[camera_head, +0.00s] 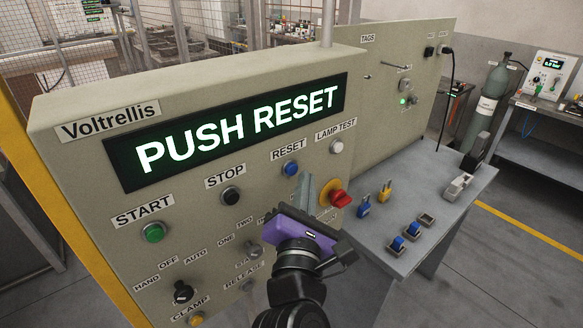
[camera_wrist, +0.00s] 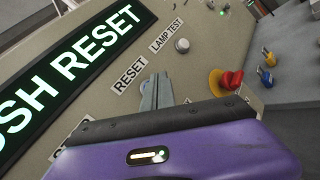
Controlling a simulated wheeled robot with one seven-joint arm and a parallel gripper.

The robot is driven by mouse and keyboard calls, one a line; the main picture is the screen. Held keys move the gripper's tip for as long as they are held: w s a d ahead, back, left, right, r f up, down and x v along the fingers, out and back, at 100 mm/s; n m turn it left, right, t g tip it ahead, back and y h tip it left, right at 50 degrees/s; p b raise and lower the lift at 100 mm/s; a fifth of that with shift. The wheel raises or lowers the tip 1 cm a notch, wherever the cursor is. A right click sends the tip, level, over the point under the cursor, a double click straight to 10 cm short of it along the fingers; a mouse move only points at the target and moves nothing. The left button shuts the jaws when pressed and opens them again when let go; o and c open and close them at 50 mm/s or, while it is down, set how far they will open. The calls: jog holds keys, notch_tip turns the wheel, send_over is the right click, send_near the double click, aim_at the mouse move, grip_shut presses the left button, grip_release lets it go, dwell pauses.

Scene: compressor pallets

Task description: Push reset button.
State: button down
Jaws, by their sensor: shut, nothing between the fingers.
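The blue reset button (camera_head: 290,168) sits under its RESET label on the upright Voltrellis panel (camera_head: 85,185). My gripper (camera_head: 307,180) is shut and empty, with its grey fingertips just right of the button in the head view. I cannot tell whether they touch the panel or the button. The lit display (camera_head: 237,128) reads PUSH RESET.
The white lamp test button (camera_head: 336,147) and red emergency knob (camera_head: 339,198) are close by on the right. The black stop button (camera_head: 231,196) and green start button (camera_head: 153,232) are to the left. A grey table (camera_head: 445,185) holds padlocks (camera_head: 385,193).

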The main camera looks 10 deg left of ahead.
dwell(0.4)
jog(key=shift+w+a, duration=0.3)
jog(key=shift+a, duration=0.05)
jog(key=shift+w+a, duration=0.3)
jog(key=shift+a, duration=0.1)
dwell(0.8)
jog(key=shift+d, duration=0.1)
jog(key=shift+s+d+p, duration=0.6)
jog(key=shift+d, duration=0.05)
jog(key=s+d+p, duration=0.3)
jog(key=d, duration=0.1)
jog(key=shift+s+d, duration=0.35)
jog(key=shift+d, duration=0.05)
dwell(0.3)
